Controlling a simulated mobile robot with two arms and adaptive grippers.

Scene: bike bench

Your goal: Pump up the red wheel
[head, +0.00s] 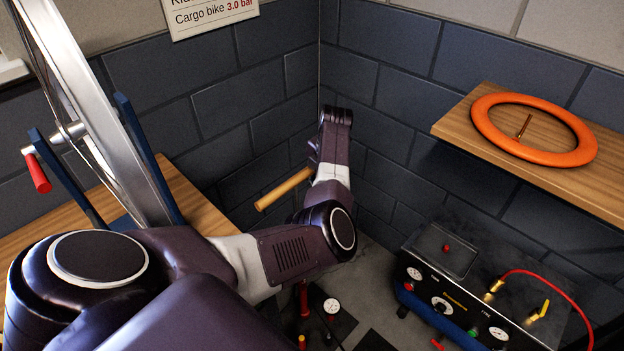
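A large wheel with a silver-grey rim (103,95) stands upright in a blue stand (150,160) at the left; its red-ended lever (40,176) points down. I see no red on the rim. A wooden bar handle (283,190) is in the middle, tilted in the picture, its right end close to my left wrist. Below it, a red upright part (303,298) and a round white gauge (332,306) show near the floor, partly hidden by my arm. My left gripper (315,152) is mostly hidden by its own wrist beside the handle; its grip is unclear. My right gripper is out of view.
A compressor-like box (448,300) with gauges and a red hose (550,281) stands at lower right. An orange ring (535,130) lies on a wooden shelf (450,122) above. A sign (210,14) reads "Cargo bike 3.0 bar". Brick walls meet behind my arm.

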